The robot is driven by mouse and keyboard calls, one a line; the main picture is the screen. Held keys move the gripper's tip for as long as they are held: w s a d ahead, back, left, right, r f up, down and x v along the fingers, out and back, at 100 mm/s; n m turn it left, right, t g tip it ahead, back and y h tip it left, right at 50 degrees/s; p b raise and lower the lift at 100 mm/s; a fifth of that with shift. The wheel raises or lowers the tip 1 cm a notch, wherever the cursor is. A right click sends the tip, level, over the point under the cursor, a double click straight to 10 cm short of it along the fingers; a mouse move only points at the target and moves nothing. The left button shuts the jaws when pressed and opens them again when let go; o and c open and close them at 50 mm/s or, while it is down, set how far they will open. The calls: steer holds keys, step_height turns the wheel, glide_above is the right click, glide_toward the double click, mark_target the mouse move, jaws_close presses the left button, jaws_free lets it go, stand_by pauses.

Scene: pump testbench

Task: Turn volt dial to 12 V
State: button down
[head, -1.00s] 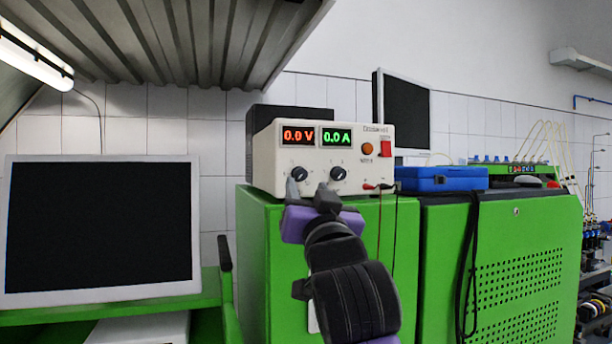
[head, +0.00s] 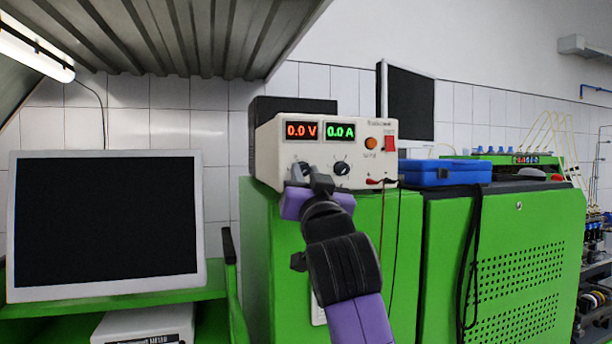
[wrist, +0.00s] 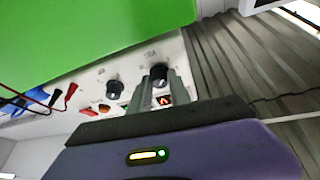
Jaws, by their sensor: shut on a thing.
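The cream power supply (head: 270,150) shows 0.0 V on its red display (head: 302,131) and 0.0 A on its green display (head: 340,131). The volt dial (head: 303,167) is the left black knob under the red display; my gripper partly hides it. It also shows in the wrist view (wrist: 158,72), between my fingertips. My gripper (head: 308,178) is shut on the volt dial, reaching it from the front and below. In the wrist view its two fingers (wrist: 158,88) lie on either side of the dial. The amp dial (head: 342,168) is free on the right.
The supply stands on a green cabinet (head: 262,235). A large monitor (head: 105,225) stands at left.

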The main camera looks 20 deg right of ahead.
steer(key=shift+m, duration=0.5)
steer(key=m+g+h+b, duration=0.1)
steer(key=m, duration=0.2)
steer(key=m+g+h+b, duration=0.1)
steer(key=m, duration=0.2)
steer(key=m+g+h+b, duration=0.1)
steer(key=m, duration=0.2)
steer(key=shift+a+r+h+b, duration=0.2)
steer(key=shift+a+h+b, duration=0.1)
steer(key=shift+h, duration=0.1)
steer(key=m+g, duration=0.1)
steer(key=m, duration=0.2)
steer(key=shift+r+m, duration=0.15)
steer(key=shift+m, duration=0.15)
steer(key=m+g, duration=0.1)
steer(key=m, duration=0.1)
steer(key=m+p, duration=0.1)
steer(key=m, duration=0.1)
steer(key=m+g+p, duration=0.1)
steer(key=shift+r+m+g, duration=0.3)
steer(key=shift+m, duration=0.1)
steer(key=m+g+y+p, duration=0.1)
steer(key=m+p, duration=0.1)
steer(key=m, duration=0.1)
steer(key=shift+d+y, duration=0.15)
steer(key=shift+y, duration=0.25)
steer(key=shift+m, duration=0.3)
steer(key=shift+f, duration=0.1)
